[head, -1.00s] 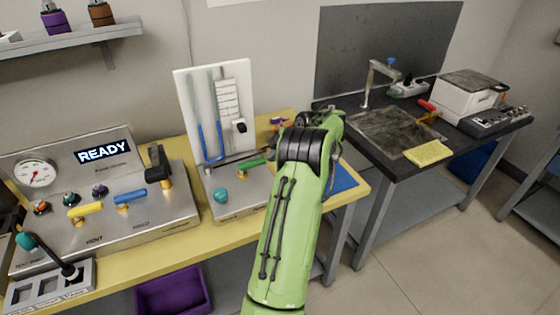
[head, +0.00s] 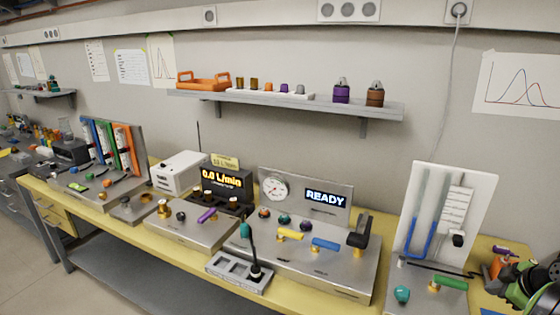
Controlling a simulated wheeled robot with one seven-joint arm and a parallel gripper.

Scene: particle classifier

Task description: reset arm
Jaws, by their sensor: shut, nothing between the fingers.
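Part of my green and black arm (head: 530,285) shows at the lower right corner of the head view, over the right end of the yellow bench. My gripper does not show; it is out of the picture or hidden behind the arm. No object is seen held.
The yellow bench (head: 300,300) carries a steel panel with a READY display (head: 325,197), a flow unit (head: 222,183) and a white tube board (head: 447,215) close left of my arm. A wall shelf (head: 340,103) holds an orange tray (head: 203,82) and purple and brown bottles.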

